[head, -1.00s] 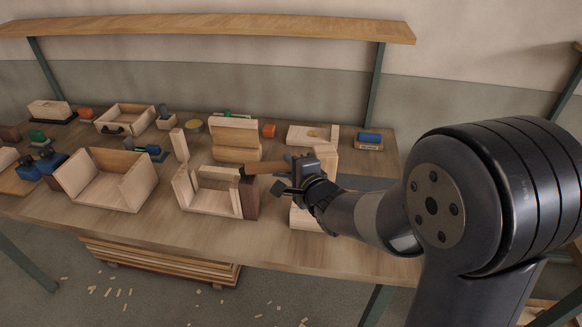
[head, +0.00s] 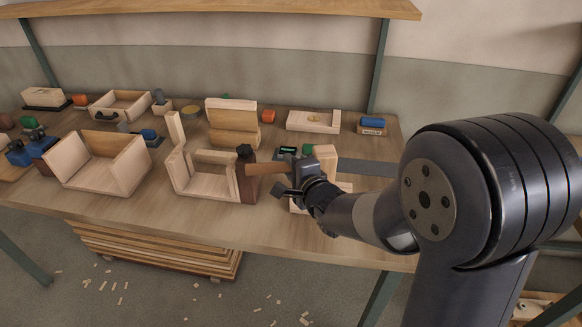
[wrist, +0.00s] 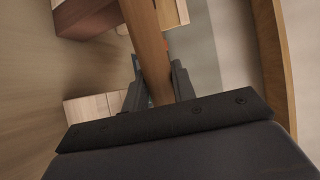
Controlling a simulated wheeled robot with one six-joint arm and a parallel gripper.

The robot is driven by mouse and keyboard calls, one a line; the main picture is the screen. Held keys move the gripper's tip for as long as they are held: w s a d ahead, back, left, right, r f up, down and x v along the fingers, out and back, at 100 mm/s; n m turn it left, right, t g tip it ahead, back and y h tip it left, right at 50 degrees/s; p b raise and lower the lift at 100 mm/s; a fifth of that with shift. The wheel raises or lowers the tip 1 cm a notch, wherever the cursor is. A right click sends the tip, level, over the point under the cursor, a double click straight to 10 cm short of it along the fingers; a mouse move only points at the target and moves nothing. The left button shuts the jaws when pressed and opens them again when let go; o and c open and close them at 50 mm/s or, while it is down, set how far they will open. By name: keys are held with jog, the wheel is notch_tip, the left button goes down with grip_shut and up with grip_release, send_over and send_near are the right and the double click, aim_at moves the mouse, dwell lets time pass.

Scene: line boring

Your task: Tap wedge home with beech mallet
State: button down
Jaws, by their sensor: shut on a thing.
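My gripper (head: 298,168) is shut on a brown wooden handle (head: 267,168), which I take to be the mallet's. The handle points left from the jaws in the head view and also shows between the fingers in the wrist view (wrist: 145,40). Its left end overlaps a dark brown block (head: 246,187) at the right end of a pale wooden frame (head: 205,186). I cannot tell whether they touch, or whether that block is the mallet head. A black knob (head: 244,150) tops the block. I cannot pick out the wedge with certainty.
Pale wood blocks (head: 325,157) stand close behind and below my gripper. An open wooden box (head: 100,165) is left of the frame. A blue-topped block (head: 373,125) lies at the back right. The bench front edge (head: 150,225) has some clear room.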

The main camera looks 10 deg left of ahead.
jog(key=shift+s+f, duration=0.1)
jog(key=shift+f, duration=0.35)
notch_tip(320, 180, up, 5)
jog(key=p, duration=0.4)
jog(key=shift+r, duration=0.2)
notch_tip(320, 180, up, 6)
jog(key=p, duration=0.5)
jog(key=shift+r, duration=0.15)
